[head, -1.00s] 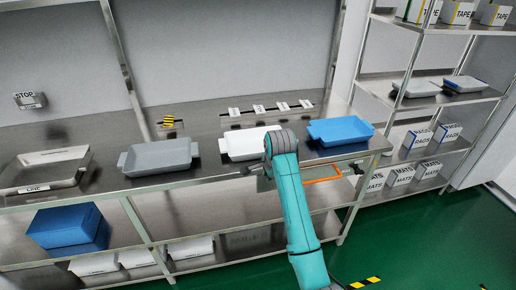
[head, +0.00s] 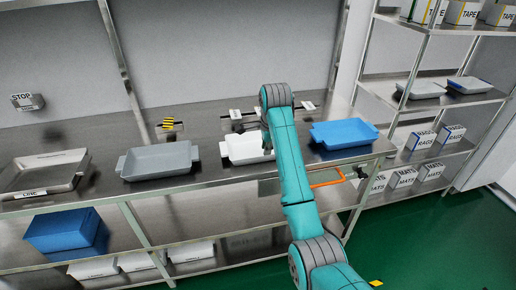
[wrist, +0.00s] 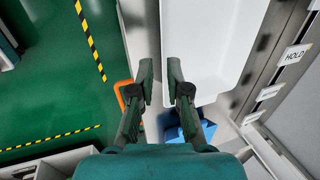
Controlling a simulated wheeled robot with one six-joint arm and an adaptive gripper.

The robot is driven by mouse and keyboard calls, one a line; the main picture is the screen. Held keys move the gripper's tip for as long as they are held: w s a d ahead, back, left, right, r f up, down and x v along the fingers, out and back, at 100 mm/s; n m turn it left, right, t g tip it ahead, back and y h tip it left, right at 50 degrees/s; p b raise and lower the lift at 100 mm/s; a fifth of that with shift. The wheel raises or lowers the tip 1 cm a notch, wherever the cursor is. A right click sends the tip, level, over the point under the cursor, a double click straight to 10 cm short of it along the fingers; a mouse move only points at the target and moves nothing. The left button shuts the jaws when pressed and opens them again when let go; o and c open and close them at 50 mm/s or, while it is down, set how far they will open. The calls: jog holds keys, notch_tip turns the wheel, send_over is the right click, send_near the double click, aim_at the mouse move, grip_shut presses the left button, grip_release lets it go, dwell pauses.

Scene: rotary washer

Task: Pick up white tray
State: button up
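The white tray (head: 239,150) sits on the metal worktop between the grey tray and the blue tray; my arm covers its right part in the head view. In the wrist view the white tray (wrist: 215,40) fills the upper middle, with its long side near my fingertips. My gripper (wrist: 160,82) is open, its two fingers apart with a gap between them. The fingertips are at the tray's near left edge; I cannot tell whether they touch it. In the head view the gripper is mostly hidden by my arm.
A grey tray (head: 158,160) stands left of the white one, a blue tray (head: 343,133) right of it. A metal bin (head: 45,173) is at far left. An orange handle (head: 327,178) is at the worktop's front edge. A shelf rack (head: 430,120) stands at right.

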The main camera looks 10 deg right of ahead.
aim_at(264, 157)
jog(key=shift+x, duration=3.9)
jog(key=shift+w+r, duration=0.1)
jog(key=shift+w, duration=0.05)
grip_shut()
